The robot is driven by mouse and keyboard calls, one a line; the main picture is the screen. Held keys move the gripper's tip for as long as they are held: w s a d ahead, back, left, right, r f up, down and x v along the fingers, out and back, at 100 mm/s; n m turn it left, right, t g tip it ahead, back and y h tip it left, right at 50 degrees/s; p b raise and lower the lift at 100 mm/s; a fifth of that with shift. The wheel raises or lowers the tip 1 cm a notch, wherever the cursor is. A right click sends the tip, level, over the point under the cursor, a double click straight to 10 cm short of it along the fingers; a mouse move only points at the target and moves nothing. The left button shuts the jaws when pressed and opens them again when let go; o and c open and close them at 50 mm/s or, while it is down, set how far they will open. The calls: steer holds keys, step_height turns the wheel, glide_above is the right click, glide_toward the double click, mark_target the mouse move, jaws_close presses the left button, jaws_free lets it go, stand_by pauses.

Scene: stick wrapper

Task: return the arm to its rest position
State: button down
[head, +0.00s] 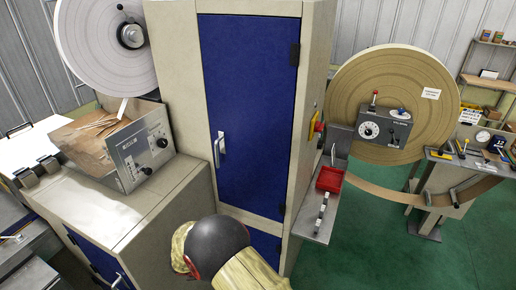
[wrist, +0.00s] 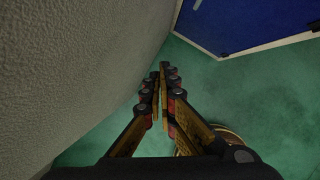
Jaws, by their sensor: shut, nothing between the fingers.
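My arm (head: 222,252) shows at the bottom middle of the head view, in front of the cabinet, with a dark rounded joint and yellowish links. My gripper is not visible in the head view. In the wrist view my gripper (wrist: 160,72) is shut, its two fingers together and empty. It points down toward the green floor (wrist: 110,133). A large pale grey textured surface (wrist: 75,65) fills the left side of the wrist view, close beside the fingers.
A tall cabinet with a blue door (head: 249,110) stands just beyond my arm. A beige machine (head: 135,215) with a control box (head: 140,150) is at left. A red tray (head: 330,178) sits on a side shelf. Open green floor (head: 400,250) lies at lower right, near a large reel (head: 360,75).

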steer(key=s+a+r+n+g+y, duration=0.2)
steer(key=s+a+r+n+y, duration=0.3)
steer(key=n, duration=0.9)
steer(key=s+d+r+n+g+b, duration=0.1)
steer(key=s+d+r+n, duration=0.25)
steer(key=r+n, duration=0.3)
steer(key=s+d+r+n+g, duration=0.1)
steer(key=s+d+r+n, duration=0.25)
steer(key=r+n, duration=0.3)
steer(key=s+d+r+n+t+h+b, duration=0.1)
steer(key=s+d+r, duration=0.4)
steer(key=d, duration=0.8)
steer(key=s+d+r+n+t+h+b, duration=0.1)
steer(key=s+d+r+n, duration=0.3)
steer(key=d+r, duration=0.6)
steer(key=s+d+r+n+t+h+b, duration=0.2)
steer(key=s+d+r, duration=0.3)
steer(key=d, duration=1.3)
step_height(320, 180, up, 3)
steer(key=shift+s+f+t+h, duration=0.15)
steer(key=shift+s+t+h, duration=0.3)
steer(key=shift+h, duration=0.25)
steer(key=shift+d, duration=0.1)
